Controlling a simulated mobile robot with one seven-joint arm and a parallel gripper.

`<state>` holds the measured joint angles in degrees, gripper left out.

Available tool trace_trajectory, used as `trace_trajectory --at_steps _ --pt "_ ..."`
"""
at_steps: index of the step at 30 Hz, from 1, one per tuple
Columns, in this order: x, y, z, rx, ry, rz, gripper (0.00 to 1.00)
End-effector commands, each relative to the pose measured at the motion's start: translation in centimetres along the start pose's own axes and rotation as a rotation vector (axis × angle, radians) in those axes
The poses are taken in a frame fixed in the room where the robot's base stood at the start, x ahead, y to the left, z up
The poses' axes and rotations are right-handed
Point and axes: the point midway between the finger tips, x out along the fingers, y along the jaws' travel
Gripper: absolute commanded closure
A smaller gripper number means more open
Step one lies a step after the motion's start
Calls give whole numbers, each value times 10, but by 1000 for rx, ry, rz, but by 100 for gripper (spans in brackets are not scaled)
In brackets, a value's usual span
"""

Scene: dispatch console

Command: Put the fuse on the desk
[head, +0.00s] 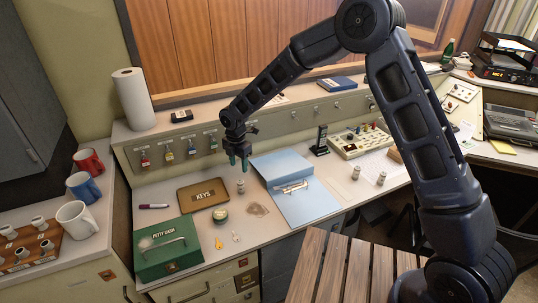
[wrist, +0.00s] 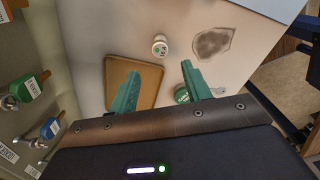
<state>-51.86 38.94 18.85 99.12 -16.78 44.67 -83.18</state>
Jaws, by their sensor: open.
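A small pale cylinder, which looks like a fuse (head: 241,188), stands upright on the desk (head: 292,233), right of the KEYS tray. More sit in a wooden rack (head: 45,246) at the far left.
The KEYS tray (head: 203,195), green petty cash box (head: 167,248), round green tin (head: 220,216) and blue folder (head: 305,207) surround the spot. Key tags hang on the panel behind. Several mugs (head: 77,219) stand left.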

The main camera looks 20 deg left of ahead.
Motion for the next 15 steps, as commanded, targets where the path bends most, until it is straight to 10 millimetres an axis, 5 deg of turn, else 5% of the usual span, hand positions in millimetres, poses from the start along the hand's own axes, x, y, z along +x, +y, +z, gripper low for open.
trace_trajectory --at_steps 8,11,15 --pt "-3 -1 3 8 -2 1 52" --pt "-16 -9 18 53 -10 7 52" --pt "-55 -34 61 200 -33 26 52"
